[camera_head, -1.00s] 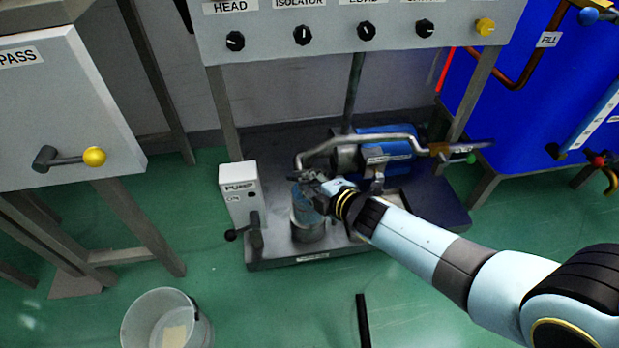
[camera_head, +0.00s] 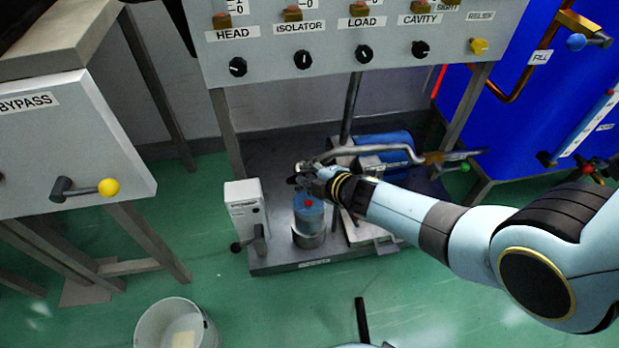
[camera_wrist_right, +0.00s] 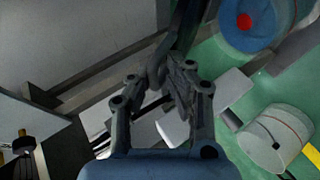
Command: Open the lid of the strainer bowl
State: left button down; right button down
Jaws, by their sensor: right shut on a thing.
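The strainer bowl (camera_head: 309,225) stands on the metal base, blue in its upper part with a red spot on top. In the right wrist view the bowl (camera_wrist_right: 262,35) shows at the upper right as a blue disc with a red centre. My right gripper (camera_head: 303,176) is just above and slightly left of it. My left gripper is not in view.
A bent metal pipe (camera_head: 385,153) passes close behind my right gripper. A white switch box (camera_head: 245,207) with a black lever stands left of the bowl. A blue motor (camera_head: 387,143) is behind. A white bucket (camera_head: 170,326) stands on the green floor in front.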

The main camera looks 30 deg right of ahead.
jog(key=w+r, duration=0.1)
jog(key=w+p, duration=0.1)
jog(key=w, duration=0.1)
jog(key=shift+d+r, duration=0.2)
jog(key=shift+r, duration=0.2)
jog(key=shift+w+d+r+p, duration=0.2)
jog(key=shift+w+p, duration=0.1)
jog(key=shift+w, duration=0.4)
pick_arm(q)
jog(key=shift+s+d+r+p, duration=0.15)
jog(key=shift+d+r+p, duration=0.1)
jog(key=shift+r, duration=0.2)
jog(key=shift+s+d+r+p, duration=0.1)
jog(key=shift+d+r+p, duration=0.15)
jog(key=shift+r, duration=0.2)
pick_arm(e)
jog(key=shift+w+g, duration=0.3)
jog(key=shift+g, duration=0.1)
jog(key=shift+d, duration=0.1)
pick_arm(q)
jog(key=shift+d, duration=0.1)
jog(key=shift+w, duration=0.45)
pick_arm(e)
jog(key=shift+f, duration=0.1)
